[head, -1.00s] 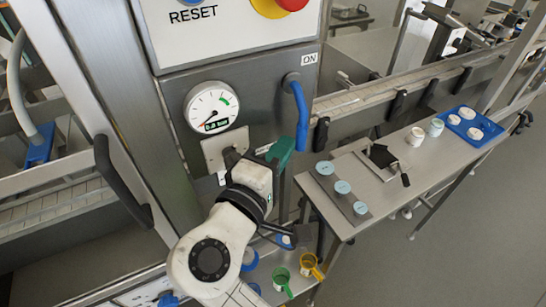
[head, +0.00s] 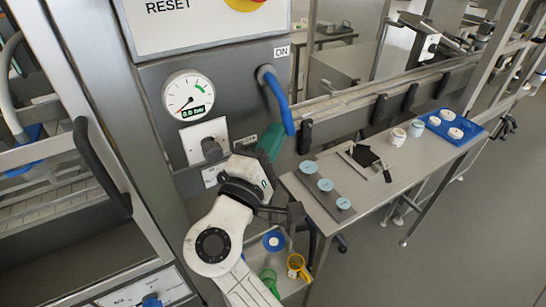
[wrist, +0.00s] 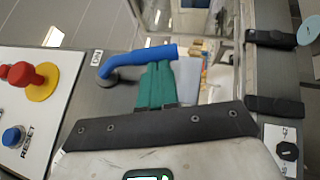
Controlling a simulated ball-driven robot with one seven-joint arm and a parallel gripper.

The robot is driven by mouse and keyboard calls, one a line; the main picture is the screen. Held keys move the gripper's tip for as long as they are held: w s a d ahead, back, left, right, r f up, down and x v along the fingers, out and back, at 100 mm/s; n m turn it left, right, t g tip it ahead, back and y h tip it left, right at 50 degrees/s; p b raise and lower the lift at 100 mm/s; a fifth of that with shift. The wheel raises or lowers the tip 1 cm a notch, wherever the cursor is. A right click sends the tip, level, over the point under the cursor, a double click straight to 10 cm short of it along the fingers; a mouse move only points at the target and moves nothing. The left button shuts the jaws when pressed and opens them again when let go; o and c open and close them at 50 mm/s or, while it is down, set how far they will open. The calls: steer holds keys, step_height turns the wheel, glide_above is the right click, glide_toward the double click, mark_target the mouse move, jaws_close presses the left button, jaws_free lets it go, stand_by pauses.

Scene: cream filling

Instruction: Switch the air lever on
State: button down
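The air lever is a blue bent handle (head: 278,98) on the grey panel, below the ON label (head: 282,51). It hangs down and slightly right from its pivot. In the wrist view the lever (wrist: 145,57) lies across the tips of my green fingers. My gripper (head: 270,142) is just left of the lever's lower end; its fingers (wrist: 155,85) are side by side, shut and empty. Whether they touch the lever I cannot tell. The round gauge (head: 188,96) reads 0.0 bar.
A black door handle (head: 100,165) is at left. A steel table (head: 410,165) with cups, lids and a blue tray (head: 452,142) stands at right. Green (head: 268,279) and yellow (head: 298,266) cups are below my arm. The RESET panel (head: 205,25) is above.

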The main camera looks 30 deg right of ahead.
mark_target(291, 135)
steer(key=d+n+t+b, duration=0.1)
steer(key=b, duration=0.1)
steer(key=d+f+n+t+h+b, duration=0.1)
steer(key=d+n+t+b, duration=0.1)
steer(key=b, duration=0.1)
steer(key=shift+d, duration=0.25)
steer(key=d+r+n+t+y+b, duration=0.2)
steer(key=d+r+n+t+b, duration=0.4)
steer(key=n+t+b, duration=0.1)
steer(key=shift+d+r+n+b, duration=0.4)
steer(key=shift+n+b, duration=0.2)
steer(key=shift+b, duration=0.5)
steer(key=shift+r, duration=0.1)
steer(key=shift+d, duration=0.1)
